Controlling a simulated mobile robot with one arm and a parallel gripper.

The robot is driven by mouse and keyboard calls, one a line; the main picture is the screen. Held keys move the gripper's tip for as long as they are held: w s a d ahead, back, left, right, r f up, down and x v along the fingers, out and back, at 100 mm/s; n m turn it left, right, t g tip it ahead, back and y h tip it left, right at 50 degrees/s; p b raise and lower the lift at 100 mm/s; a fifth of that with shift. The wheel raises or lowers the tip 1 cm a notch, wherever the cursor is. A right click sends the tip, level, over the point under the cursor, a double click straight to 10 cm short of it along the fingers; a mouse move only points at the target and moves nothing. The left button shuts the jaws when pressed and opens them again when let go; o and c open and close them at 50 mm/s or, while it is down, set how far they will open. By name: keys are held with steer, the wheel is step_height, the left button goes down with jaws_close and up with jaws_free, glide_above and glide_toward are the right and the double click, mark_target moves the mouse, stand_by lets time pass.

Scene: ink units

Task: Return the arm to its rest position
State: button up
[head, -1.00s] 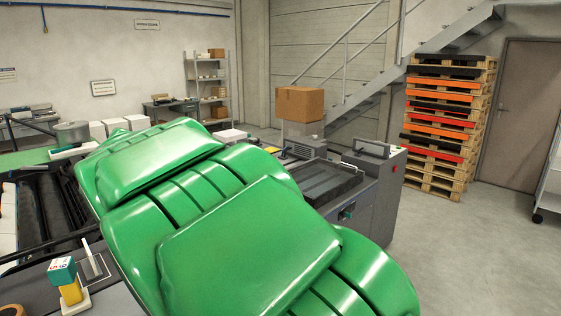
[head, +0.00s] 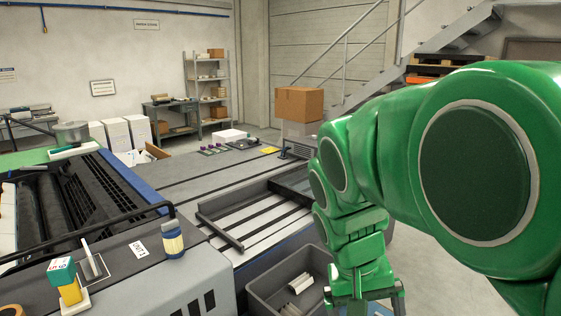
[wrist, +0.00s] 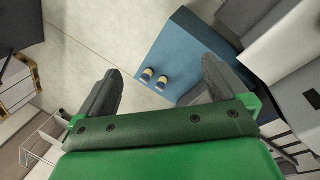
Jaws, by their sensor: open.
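My gripper (head: 364,302) is at the lower right of the head view, hanging downward from my green arm, beside a dark grey bin. Its fingertips are cut off there by the bottom edge. In the wrist view my gripper (wrist: 161,66) shows two dark fingers spread wide apart, with nothing between them. Beyond the fingers lies a blue surface (wrist: 190,50) with two small blue-and-cream cylinders (wrist: 154,78) on it, apart from the fingers.
The dark grey bin (head: 257,293) holds pale pieces. A blue-and-cream bottle (head: 172,241) and a teal-and-yellow item (head: 66,279) stand on the machine's left part. A cardboard box (head: 299,103) stands behind. Stacked pallets (head: 437,72) are mostly hidden by my arm.

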steer(key=s+f+g+y, duration=0.1)
steer(key=s+f+y, duration=0.2)
steer(key=s, duration=1.1)
step_height(320, 180, down, 3)
steer(key=shift+s+d+r+n, duration=0.15)
steer(key=shift+d+r+n, duration=0.05)
steer(key=shift+d+n, duration=0.1)
